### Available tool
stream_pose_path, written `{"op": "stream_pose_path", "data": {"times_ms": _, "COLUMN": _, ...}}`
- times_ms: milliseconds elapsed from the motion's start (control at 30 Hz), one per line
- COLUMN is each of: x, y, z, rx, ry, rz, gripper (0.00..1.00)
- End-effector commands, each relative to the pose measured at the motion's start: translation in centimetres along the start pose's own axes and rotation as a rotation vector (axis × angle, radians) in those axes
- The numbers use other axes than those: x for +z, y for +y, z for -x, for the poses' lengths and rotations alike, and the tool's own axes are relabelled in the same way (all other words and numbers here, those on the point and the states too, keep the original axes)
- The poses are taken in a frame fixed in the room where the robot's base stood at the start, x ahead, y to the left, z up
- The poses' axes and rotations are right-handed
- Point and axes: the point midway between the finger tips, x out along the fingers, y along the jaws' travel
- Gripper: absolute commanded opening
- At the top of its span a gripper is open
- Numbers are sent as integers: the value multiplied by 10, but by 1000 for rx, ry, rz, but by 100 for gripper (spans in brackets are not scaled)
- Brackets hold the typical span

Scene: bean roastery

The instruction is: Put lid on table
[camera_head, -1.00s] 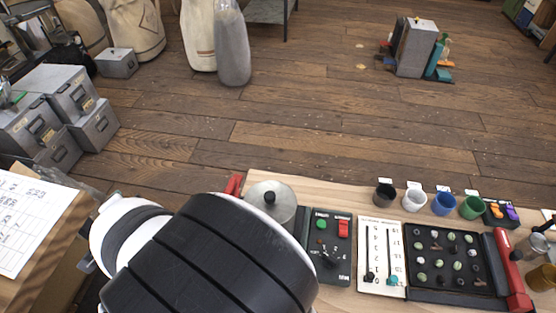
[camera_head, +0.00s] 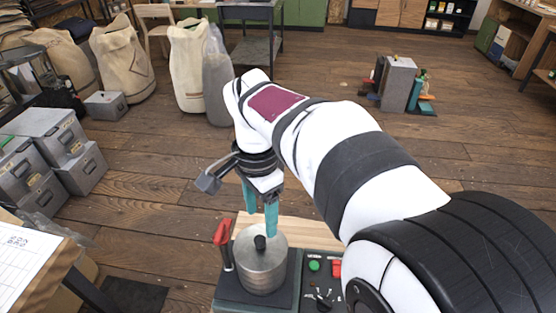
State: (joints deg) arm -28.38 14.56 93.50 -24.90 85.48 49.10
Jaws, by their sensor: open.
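The lid (camera_head: 275,241) sits on top of a round metal pot (camera_head: 262,272), with a black knob (camera_head: 260,242) at its centre. The pot stands on a dark base at the bottom middle of the head view. My gripper (camera_head: 259,222) hangs just above and behind the lid, its two teal fingers pointing down. The fingers are apart with nothing between them. I cannot tell whether a fingertip touches the lid.
A red-handled lever (camera_head: 222,232) stands left of the pot. A control panel with green and red buttons (camera_head: 320,277) is to its right. A strip of bare wooden table (camera_head: 300,232) shows behind. My arm hides the table's right side.

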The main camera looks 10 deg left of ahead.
Motion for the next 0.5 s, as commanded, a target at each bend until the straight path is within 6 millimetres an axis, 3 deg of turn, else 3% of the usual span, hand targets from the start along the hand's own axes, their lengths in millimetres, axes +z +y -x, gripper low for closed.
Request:
{"op": "stream_pose_path", "data": {"times_ms": 300, "x": 6, "y": 0, "z": -53, "rx": 2, "ry": -2, "rz": 2, "gripper": 64}}
{"op": "stream_pose_path", "data": {"times_ms": 500, "x": 6, "y": -1, "z": -65, "rx": -2, "ry": -2, "rz": 3, "gripper": 64}}
